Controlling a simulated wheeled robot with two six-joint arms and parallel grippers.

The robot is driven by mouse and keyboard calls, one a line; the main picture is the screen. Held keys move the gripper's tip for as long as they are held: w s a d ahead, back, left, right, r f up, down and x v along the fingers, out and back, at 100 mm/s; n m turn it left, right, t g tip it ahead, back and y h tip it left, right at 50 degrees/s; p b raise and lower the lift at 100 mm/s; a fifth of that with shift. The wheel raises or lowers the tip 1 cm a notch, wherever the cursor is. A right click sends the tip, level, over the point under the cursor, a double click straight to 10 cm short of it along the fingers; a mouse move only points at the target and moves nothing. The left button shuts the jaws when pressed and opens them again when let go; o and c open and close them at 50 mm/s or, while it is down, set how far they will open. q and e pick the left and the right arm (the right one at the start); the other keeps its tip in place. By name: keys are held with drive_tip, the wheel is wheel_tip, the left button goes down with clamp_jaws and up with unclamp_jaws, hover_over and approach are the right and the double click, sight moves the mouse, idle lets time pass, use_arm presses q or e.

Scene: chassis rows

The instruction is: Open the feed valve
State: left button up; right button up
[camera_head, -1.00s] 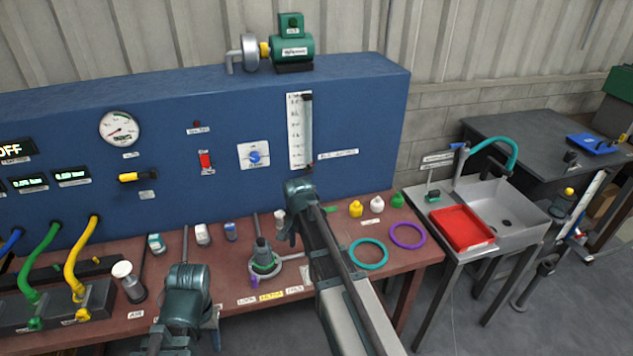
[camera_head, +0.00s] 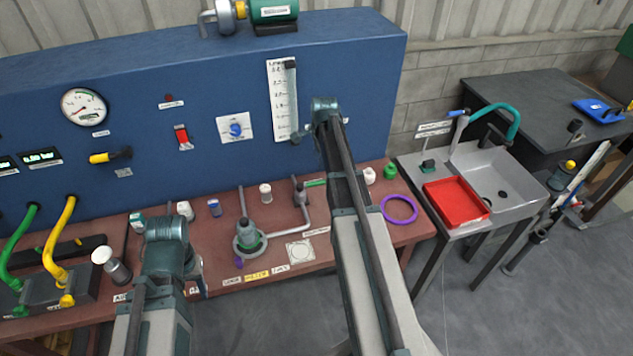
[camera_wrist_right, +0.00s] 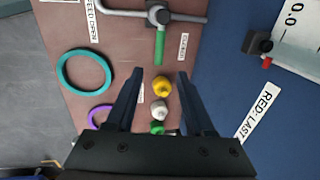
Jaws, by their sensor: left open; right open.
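The feed valve (camera_head: 300,192) is a grey body on a bent pipe on the brown bench. Its green lever (camera_head: 316,182) shows just left of my right arm. In the right wrist view the green lever (camera_wrist_right: 159,46) points down, beside a label that seems to read "CLOSED" (camera_wrist_right: 183,46); a "FEED OPEN" label (camera_wrist_right: 97,18) is at upper left. My right gripper (camera_wrist_right: 160,74) is open and empty, its fingertips just below the lever's end in that view. My left gripper (camera_head: 197,278) is open, partly hidden by its wrist, at the bench's front edge.
Yellow (camera_wrist_right: 161,88), white (camera_wrist_right: 159,108) and green knobs (camera_wrist_right: 157,127) appear between my right fingers. A teal ring (camera_wrist_right: 84,82) and purple ring (camera_head: 399,209) lie on the bench. The blue panel (camera_head: 350,95) stands behind; a red tray (camera_head: 456,201) is right.

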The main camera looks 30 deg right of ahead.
sight(316, 182)
drive_tip(key=f+b, duration=0.4)
drive_tip(key=w+f+b, duration=0.1)
drive_tip(key=f+b, duration=0.2)
drive_tip(key=f, duration=0.1)
drive_tip(key=w+f+b, duration=0.1)
drive_tip(key=f+b, duration=0.3)
drive_tip(key=shift+w+d+f+b, duration=0.1)
drive_tip(key=shift+w+d+b, duration=0.05)
drive_tip(key=shift+d+b, duration=0.15)
clamp_jaws()
idle(1.0)
